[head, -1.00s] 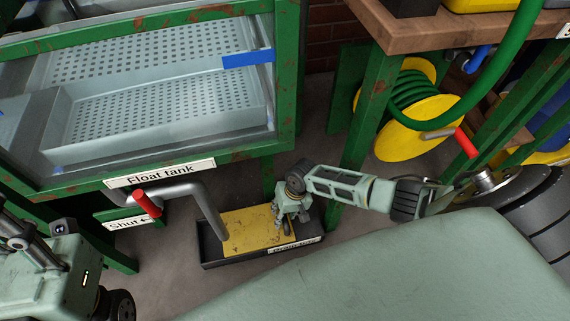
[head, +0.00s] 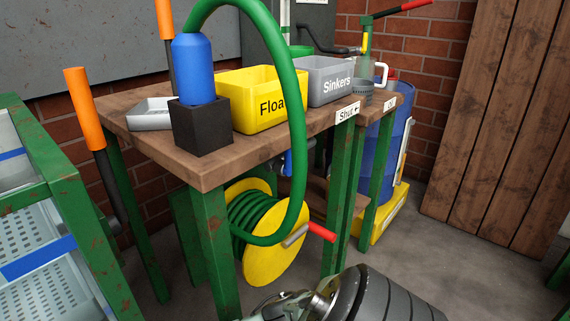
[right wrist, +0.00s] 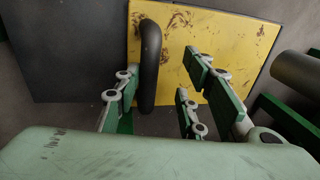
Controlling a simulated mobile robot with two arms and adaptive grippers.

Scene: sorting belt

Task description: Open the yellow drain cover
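The yellow drain cover (right wrist: 225,45) fills the upper middle of the right wrist view, worn and stained, with a dark curved handle (right wrist: 150,68) near its left edge. My right gripper (right wrist: 158,80) is open, with its green fingers on either side of the handle. A gap shows between the handle and the right-hand fingers; whether the left finger touches it, I cannot tell. The cover is out of the head view. My left gripper is in neither view.
A dark pipe (right wrist: 300,75) is right of the cover in the wrist view. In the head view, a wooden bench (head: 215,165) holds a yellow bin (head: 255,100) and a grey Sinkers bin (head: 330,82). A hose reel (head: 275,262) is below it.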

